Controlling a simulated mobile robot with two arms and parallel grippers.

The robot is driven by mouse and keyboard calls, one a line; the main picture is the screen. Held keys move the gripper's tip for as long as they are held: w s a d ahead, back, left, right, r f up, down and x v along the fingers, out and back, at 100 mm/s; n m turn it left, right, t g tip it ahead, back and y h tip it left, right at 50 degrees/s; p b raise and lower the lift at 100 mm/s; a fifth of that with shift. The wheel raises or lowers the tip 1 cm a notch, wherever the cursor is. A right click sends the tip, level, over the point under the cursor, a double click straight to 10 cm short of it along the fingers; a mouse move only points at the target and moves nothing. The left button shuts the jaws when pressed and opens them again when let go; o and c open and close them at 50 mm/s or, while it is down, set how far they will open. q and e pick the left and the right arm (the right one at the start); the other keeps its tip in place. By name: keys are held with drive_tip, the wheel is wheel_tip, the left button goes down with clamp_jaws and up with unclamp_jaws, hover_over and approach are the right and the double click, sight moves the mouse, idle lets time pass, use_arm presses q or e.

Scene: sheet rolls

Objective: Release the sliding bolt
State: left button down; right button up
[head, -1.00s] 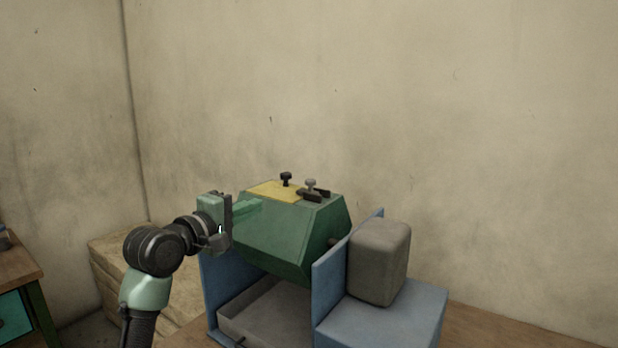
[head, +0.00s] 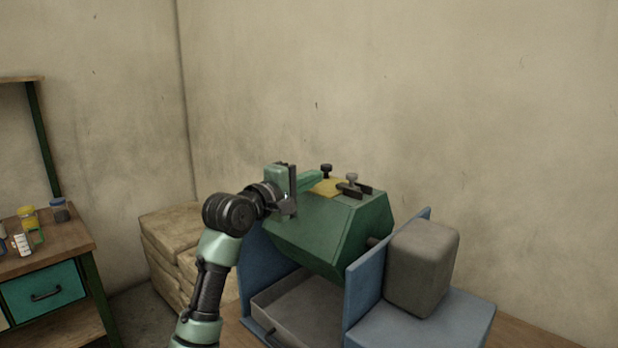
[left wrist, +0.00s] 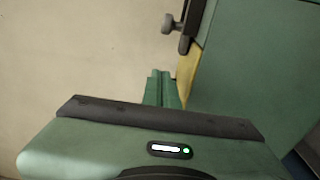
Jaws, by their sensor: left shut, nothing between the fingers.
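The sliding bolt (head: 352,180) has a grey knob and sits in dark brackets on top of a green many-sided drum (head: 330,232). It lies at the right edge of a yellow hatch plate (head: 330,188), which also carries a black knob (head: 326,170). My left gripper (head: 318,177) is shut and empty, its green fingers in front of the plate's left part, left of the bolt. In the left wrist view the fingertips (left wrist: 163,80) are near the yellow plate (left wrist: 187,72), apart from a knob (left wrist: 170,25) higher up. My right gripper is not in view.
The drum hangs in a blue stand (head: 362,275) above a grey tray (head: 300,305). A grey housing (head: 422,265) stands on the right. Stacked sacks or blocks (head: 175,240) and a workbench with jars (head: 45,262) are on the left.

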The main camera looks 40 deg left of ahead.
sight(350, 179)
use_arm(q)
drive_tip(key=w+p, duration=0.1)
drive_tip(key=w, duration=0.4)
drive_tip(key=shift+w+r, duration=0.15)
drive_tip(key=d+p, duration=0.1)
drive_tip(key=d, duration=0.1)
drive_tip(key=shift+d+p, duration=0.35)
drive_tip(key=shift+p, duration=0.05)
drive_tip(key=shift+s+d, duration=0.45)
drive_tip(key=shift+d, duration=0.15)
drive_tip(key=shift+w+f, duration=0.1)
drive_tip(key=shift+f, duration=0.1)
drive_tip(key=shift+d+r+p, duration=0.15)
drive_tip(key=shift+d+p, duration=1)
drive_tip(key=shift+d, duration=0.5)
drive_tip(key=shift+a, duration=0.1)
